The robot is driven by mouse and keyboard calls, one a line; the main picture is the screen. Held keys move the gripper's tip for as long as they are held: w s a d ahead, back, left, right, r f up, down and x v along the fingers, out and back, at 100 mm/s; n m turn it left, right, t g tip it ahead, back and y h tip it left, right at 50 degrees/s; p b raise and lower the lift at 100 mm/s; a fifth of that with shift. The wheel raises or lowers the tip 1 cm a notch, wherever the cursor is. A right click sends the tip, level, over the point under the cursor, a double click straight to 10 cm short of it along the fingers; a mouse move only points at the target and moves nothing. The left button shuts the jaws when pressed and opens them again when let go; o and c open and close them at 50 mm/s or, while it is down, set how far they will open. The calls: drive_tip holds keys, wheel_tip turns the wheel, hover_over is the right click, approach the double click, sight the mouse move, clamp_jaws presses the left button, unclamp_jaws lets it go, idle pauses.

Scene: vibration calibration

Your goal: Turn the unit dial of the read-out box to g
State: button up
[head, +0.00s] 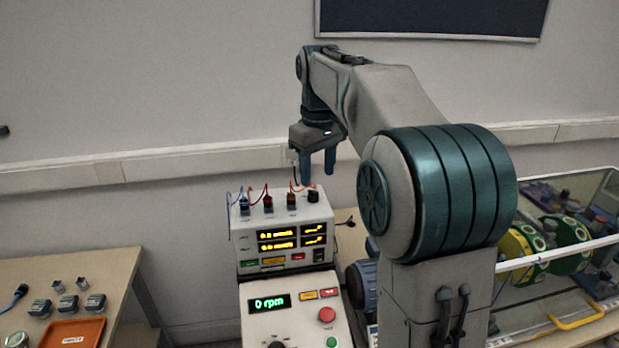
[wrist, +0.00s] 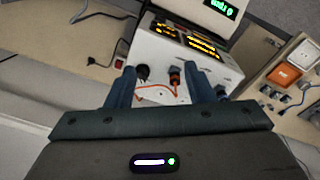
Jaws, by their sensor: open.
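The read-out box (head: 245,248) is a white box with yellow lit displays on its front, standing in the middle of the head view. A black knob, apparently the unit dial (head: 312,196), sits at the right end of its top. My gripper (head: 317,178) is open and empty, pointing down just above this knob. In the wrist view the dial (wrist: 143,73) lies between the fingers of my gripper (wrist: 162,78), nearer the left finger. The orange-cabled plug (wrist: 174,77) also shows between them. The dial's markings and setting are too small to read.
Plugs with blue, red and orange cables (head: 268,201) stand on the box top beside the dial. A control panel with a green "0 rpm" display (head: 269,303) is in front. A side table at left holds an orange tray (head: 70,333). A guarded rig (head: 560,245) stands at right.

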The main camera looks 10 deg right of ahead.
wheel_tip(320, 180, up, 4)
drive_tip(key=n+p, duration=0.2)
drive_tip(key=p, duration=0.1)
hover_over(313, 191)
drive_tip(key=shift+g, duration=0.4)
wheel_tip(313, 191, down, 14)
drive_tip(key=shift+r+b, duration=0.1)
drive_tip(key=shift+b, duration=0.6)
drive_tip(key=shift+c, duration=0.3)
drive_tip(key=c, duration=0.9)
